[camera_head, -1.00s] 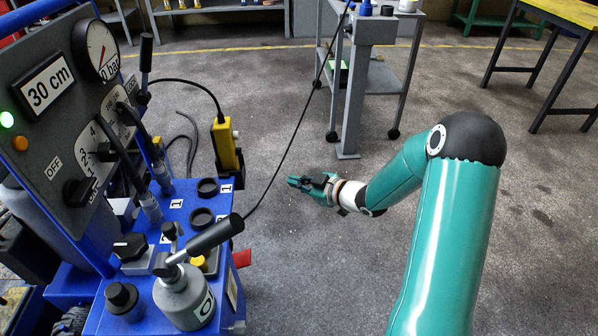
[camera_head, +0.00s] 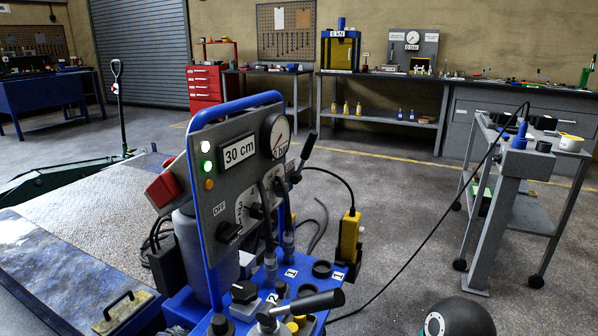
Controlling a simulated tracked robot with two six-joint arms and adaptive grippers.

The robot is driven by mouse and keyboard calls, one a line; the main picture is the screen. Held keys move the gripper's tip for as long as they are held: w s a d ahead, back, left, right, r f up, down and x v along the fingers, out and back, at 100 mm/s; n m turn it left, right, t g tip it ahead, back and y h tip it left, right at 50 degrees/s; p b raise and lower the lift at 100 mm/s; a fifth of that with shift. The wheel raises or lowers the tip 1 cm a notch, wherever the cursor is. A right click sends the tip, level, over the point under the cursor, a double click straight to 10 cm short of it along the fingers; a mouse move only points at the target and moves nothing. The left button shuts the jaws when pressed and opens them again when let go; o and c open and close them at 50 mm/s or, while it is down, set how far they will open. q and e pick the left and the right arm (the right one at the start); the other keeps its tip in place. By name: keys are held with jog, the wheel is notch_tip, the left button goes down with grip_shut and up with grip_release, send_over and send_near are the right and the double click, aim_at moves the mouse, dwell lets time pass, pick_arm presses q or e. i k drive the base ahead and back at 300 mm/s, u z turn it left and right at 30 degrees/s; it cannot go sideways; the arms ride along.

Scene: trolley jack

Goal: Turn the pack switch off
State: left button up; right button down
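The power pack's grey control panel (camera_head: 215,205) faces right on a blue frame, left of centre. A black rotary switch (camera_head: 230,232) sits low on the panel, with an OFF label (camera_head: 219,209) above and left of its knob. I cannot clearly tell which mark its knob points to. A green lamp (camera_head: 206,167) and a whitish lamp (camera_head: 205,147) glow near the panel's left edge, with an orange one (camera_head: 209,184) below. Neither gripper is in view; only a piece of my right arm shows at the bottom edge.
Below the panel, a blue deck (camera_head: 270,290) holds knobs, levers and hoses. A yellow pendant (camera_head: 348,238) hangs at its right side on a black cable.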

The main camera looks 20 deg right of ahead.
aim_at(225, 233)
jog(key=u, duration=0.25)
jog(key=k, duration=0.25)
jog(key=u, duration=1.9)
jog(key=k, duration=1)
jog(key=u, duration=1.15)
jog(key=i, duration=0.1)
jog(key=z, duration=3.2)
jog(key=i, duration=1)
jog(key=u, duration=0.1)
